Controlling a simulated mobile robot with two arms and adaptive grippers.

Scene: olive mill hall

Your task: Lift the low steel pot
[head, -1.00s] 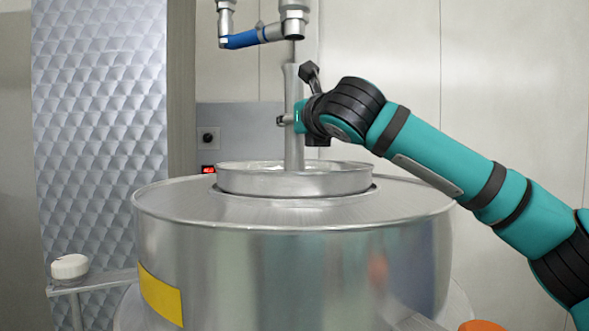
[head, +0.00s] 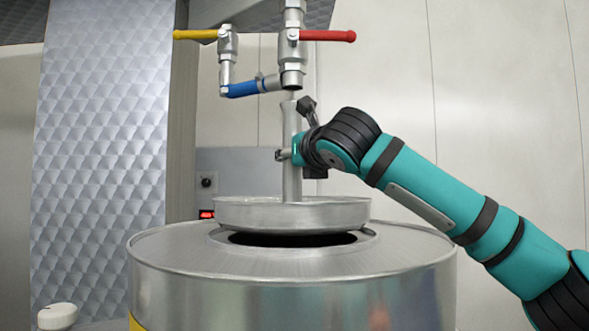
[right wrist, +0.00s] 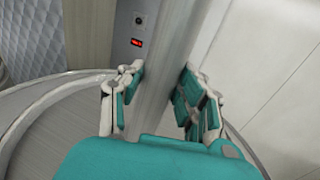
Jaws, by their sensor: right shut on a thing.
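The low steel pot (head: 250,212) is a shallow round pan with a tall upright steel post (head: 292,185) rising from its middle. It hangs level just above the dark round opening (head: 292,239) in the top of a large steel drum. My right gripper (head: 290,155) is shut on the upper part of the post, coming from the right. In the right wrist view, its teal-padded fingers (right wrist: 160,92) lie on both sides of the post (right wrist: 168,60). The inside of the pot is mostly hidden by its rim. My left gripper is not in view.
The steel drum (head: 290,290) fills the lower middle. A grey control panel (head: 233,172) stands behind. Quilted metal covers the left wall.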

